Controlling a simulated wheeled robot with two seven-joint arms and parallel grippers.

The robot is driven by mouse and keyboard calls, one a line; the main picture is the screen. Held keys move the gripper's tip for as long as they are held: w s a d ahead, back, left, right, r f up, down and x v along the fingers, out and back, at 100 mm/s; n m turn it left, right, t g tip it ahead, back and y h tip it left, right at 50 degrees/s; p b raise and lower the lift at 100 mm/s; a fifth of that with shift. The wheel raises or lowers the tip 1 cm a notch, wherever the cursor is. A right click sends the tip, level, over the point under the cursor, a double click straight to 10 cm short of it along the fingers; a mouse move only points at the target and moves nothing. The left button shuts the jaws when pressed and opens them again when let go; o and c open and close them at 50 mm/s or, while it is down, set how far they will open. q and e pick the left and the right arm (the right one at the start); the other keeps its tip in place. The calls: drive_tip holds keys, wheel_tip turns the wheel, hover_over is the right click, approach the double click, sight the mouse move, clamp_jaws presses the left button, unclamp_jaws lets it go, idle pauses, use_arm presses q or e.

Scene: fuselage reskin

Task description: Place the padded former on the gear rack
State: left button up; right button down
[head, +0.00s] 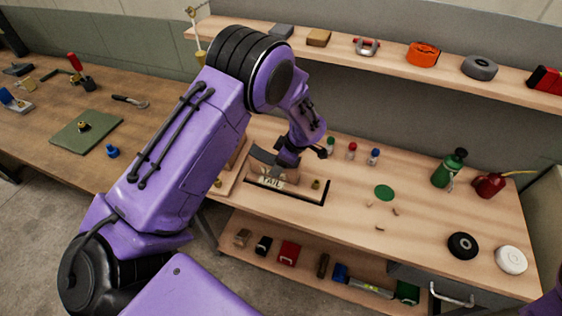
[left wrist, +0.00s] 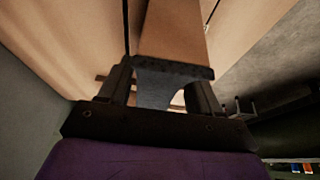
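My left gripper (head: 292,157) is over the workbench, pointing down, just above and behind a block lettered TAIL. A grey curved piece (head: 266,159), which looks like the padded former, sits at its fingertips, tilted, above the TAIL block (head: 270,182). In the left wrist view, the fingers of my left gripper (left wrist: 165,92) stand on both sides of the grey piece (left wrist: 155,88) and appear closed on it. A tan strip lies beyond it. The black-edged tray (head: 310,198) lies around the TAIL block. I cannot tell which part is the gear rack. My right gripper is out of view.
A green disc (head: 384,192) and small bits lie right of the tray. A green can (head: 449,168), a red oil can (head: 488,185) and two wheels stand farther right. Small bottles (head: 351,151) stand behind. A shelf (head: 385,62) runs above the bench.

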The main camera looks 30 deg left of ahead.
use_arm(q)
drive_tip(key=shift+o, duration=0.2)
drive_tip(key=shift+r, duration=0.15)
drive_tip(key=shift+w+d+r, duration=0.1)
drive_tip(key=shift+w+r, duration=0.05)
drive_tip(key=shift+r, duration=0.15)
drive_tip(key=b+v, duration=0.2)
drive_tip(key=v, duration=0.8)
drive_tip(key=shift+d+r+b, duration=0.2)
drive_tip(key=shift+r+b, duration=0.1)
drive_tip(key=shift+r, duration=0.35)
